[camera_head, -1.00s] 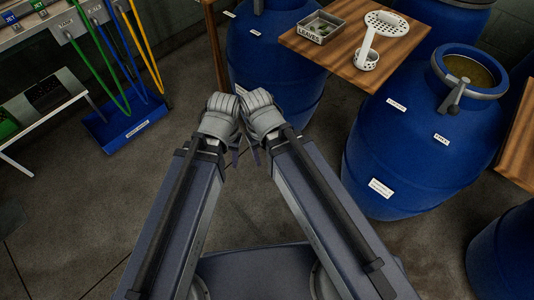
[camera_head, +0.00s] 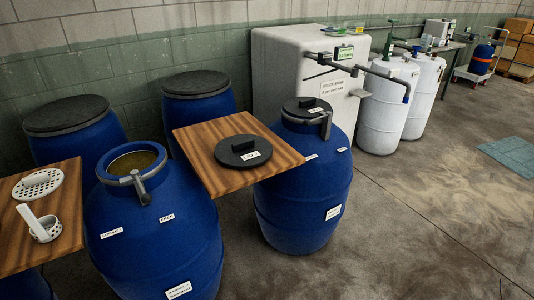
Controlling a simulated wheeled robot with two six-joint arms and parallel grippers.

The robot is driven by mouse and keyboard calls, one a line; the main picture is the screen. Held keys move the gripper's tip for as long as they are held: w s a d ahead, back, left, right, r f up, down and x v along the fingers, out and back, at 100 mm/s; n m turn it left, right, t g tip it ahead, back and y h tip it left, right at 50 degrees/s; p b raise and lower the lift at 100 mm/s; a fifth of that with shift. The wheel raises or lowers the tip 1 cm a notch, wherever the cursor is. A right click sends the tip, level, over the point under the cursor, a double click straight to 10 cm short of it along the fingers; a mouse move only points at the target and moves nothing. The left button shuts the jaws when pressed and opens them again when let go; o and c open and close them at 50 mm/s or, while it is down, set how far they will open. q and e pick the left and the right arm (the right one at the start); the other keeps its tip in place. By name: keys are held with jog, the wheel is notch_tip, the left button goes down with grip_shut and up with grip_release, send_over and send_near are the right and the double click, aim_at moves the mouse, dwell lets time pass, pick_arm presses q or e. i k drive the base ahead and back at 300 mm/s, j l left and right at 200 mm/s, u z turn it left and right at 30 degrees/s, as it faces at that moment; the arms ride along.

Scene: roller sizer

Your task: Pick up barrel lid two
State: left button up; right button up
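A round black lid (camera_head: 243,152) with a raised bar handle lies flat on a wooden board between two blue barrels. Its white tag starts with "LID"; the number is too small to read surely. Another black lid (camera_head: 306,108) with a white tag sits on the blue barrel (camera_head: 303,194) to the right, with a grey clamp ring around the rim. The blue barrel (camera_head: 150,235) to the left is open, its brownish contents showing. Neither of my grippers is in view, so nothing shows near the lids.
The wooden board (camera_head: 195,135) holds the lid between the barrels. A second board (camera_head: 68,212) at left carries a perforated white disc (camera_head: 38,184) and a white strainer cup (camera_head: 42,229). Black-topped barrels (camera_head: 75,128) stand behind. A white tank (camera_head: 290,75) is at the wall.

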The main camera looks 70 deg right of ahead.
aim_at(245, 151)
jog(key=z, duration=2.3)
jog(key=i+j+z, duration=0.1)
jog(key=i+z, duration=0.25)
